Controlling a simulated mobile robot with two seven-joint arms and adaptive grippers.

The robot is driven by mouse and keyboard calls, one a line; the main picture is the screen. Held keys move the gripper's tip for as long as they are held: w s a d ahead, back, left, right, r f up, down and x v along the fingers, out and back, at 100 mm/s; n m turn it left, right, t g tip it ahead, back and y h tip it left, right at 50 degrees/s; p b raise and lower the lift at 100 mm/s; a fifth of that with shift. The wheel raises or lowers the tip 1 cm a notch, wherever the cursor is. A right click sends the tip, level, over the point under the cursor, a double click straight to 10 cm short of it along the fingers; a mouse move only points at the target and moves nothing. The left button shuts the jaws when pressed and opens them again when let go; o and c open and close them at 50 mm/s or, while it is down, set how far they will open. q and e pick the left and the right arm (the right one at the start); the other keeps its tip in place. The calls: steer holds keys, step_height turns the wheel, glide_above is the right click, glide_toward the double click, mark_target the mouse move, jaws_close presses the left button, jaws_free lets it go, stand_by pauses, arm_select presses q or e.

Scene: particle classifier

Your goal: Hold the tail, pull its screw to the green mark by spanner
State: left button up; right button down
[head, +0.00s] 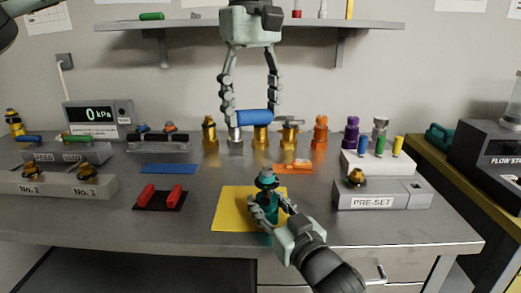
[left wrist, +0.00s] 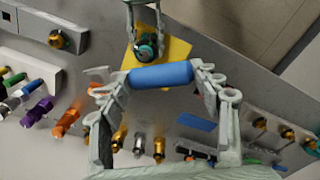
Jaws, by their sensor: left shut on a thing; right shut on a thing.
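My left gripper (head: 254,117) is shut on a blue cylinder (head: 256,118), held level in the air in front of the back row of fittings. The blue cylinder also shows between the fingers in the left wrist view (left wrist: 160,75). No spanner jaw shows on it, so I cannot tell whether it is the spanner. My right gripper (head: 270,212) is shut on a teal upright part (head: 266,183), probably the tail, over the yellow mat (head: 232,208). I cannot make out a green mark.
Several gold, silver, orange and purple fittings (head: 320,132) stand along the back. A PRE-SET block (head: 365,196) is at right. A black tray with red blocks (head: 160,196) and grey holders (head: 60,185) are at left. The table front around the mat is free.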

arm_select(q)
steer(key=s+f+n+t, duration=0.1)
steer(key=s+f+n, duration=0.5)
steer(key=s+n, duration=0.3)
steer(key=s+d, duration=0.1)
steer(key=s, duration=0.2)
steer(key=shift+f+n+t, duration=0.15)
steer(key=shift+n+t, duration=0.15)
steer(key=shift+s, duration=0.1)
steer(key=f, duration=0.1)
steer(key=w+f, duration=0.1)
steer(key=f, duration=0.3)
steer(key=shift+w+d, duration=0.1)
steer(key=shift+w, duration=0.3)
steer(key=shift+w+d, duration=0.15)
steer(key=shift+w, duration=1.4)
stand_by(1.1)
